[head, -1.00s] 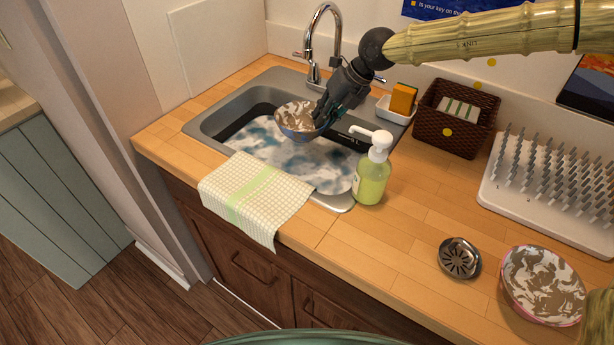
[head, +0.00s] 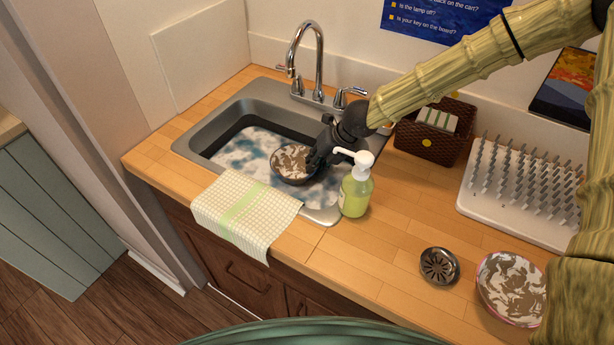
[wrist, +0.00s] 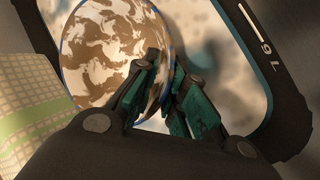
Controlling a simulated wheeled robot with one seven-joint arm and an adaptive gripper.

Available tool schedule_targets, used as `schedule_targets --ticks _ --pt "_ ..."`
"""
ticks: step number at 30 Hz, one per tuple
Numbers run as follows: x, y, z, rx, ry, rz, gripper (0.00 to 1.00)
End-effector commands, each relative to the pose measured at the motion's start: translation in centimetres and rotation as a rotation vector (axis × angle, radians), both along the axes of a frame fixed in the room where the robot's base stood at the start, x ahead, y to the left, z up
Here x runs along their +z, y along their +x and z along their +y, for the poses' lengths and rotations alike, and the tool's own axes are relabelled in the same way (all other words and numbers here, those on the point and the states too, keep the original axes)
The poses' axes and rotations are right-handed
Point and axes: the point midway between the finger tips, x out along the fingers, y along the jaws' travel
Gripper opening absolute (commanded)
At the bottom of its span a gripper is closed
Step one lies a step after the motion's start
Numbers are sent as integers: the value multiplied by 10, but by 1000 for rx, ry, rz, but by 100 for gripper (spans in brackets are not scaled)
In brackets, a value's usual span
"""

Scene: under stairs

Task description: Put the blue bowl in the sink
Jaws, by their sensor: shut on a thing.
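The blue bowl (head: 291,162) has a brown-and-white marbled inside and a blue rim. It is in the sink (head: 190,141), low over the cloudy, soapy water. My gripper (head: 314,160) is shut on the bowl's right edge in the head view. In the wrist view the bowl (wrist: 105,55) fills the upper left, with its wall between the fingertips of my gripper (wrist: 163,75). The bowl's underside is hidden, so I cannot tell whether it touches the water or the sink floor.
A green soap bottle (head: 355,190) stands close to the sink's right front corner. A checked towel (head: 245,210) hangs over the front edge. The faucet (head: 318,60) rises behind. A strainer (head: 439,266), a pink-rimmed bowl (head: 512,288), a basket (head: 430,140) and a drying rack (head: 515,200) are right.

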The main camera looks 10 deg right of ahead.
Motion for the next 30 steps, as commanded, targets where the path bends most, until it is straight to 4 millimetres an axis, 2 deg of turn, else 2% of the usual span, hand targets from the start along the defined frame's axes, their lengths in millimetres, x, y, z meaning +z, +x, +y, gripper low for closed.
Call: schedule_targets --ticks 15,27,28,30 --pt "-49 1 3 4 1 -1 0" --pt "-53 1 3 4 1 -1 0" --pt "-52 1 3 5 1 0 18" --pt "-52 1 3 5 1 0 31"
